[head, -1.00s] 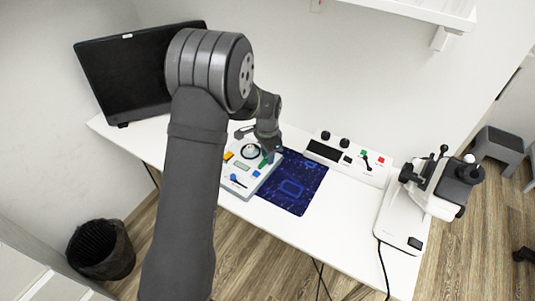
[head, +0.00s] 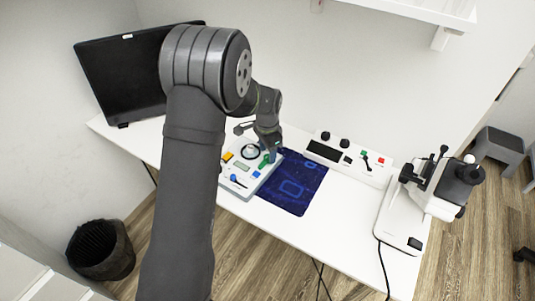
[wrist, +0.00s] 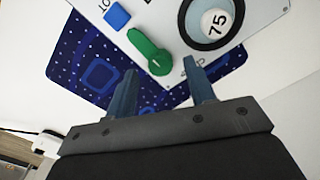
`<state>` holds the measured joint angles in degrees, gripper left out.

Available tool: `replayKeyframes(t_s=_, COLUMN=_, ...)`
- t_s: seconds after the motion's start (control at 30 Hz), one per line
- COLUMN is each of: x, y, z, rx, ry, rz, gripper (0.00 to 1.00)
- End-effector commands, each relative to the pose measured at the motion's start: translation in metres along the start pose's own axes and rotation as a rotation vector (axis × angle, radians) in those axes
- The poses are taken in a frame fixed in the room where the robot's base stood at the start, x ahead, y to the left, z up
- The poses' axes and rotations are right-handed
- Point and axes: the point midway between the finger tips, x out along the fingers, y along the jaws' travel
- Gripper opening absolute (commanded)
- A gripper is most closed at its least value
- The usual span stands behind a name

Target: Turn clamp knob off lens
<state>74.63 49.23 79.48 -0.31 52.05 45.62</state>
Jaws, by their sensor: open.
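A light panel (head: 250,184) lies on the table under my gripper; part of it also shows in the wrist view (wrist: 155,10). On it is a green knob (wrist: 153,58), whose narrow end points up and left in the wrist view, away from the lens. The lens, a round white piece marked 75 (wrist: 216,22), sits inside a dark ring to the right of the knob, apart from it. In the head view the green knob (head: 264,162) is small. My gripper (wrist: 163,88) is open, with nothing between its fingers, just short of the knob in the wrist view.
The panel also carries a blue button (wrist: 117,15) and a blue lever (head: 237,181). A dark blue patterned mat (head: 294,186) lies beside it. A control box (head: 335,160) and a microscope (head: 430,195) stand to the right. A dark monitor (head: 125,75) stands at the left.

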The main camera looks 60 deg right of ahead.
Motion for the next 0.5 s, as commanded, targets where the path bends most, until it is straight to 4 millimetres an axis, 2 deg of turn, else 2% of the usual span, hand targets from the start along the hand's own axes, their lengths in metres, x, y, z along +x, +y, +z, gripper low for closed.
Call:
replayKeyframes(t_s=0.3, x=-0.078, y=-0.001, z=-0.001, rx=0.0, ry=0.004, rz=-0.004, gripper=0.5)
replayKeyframes(t_s=0.5, x=-0.122, y=-0.001, z=0.0, rx=0.0, ry=0.003, rz=-0.004, gripper=0.5)
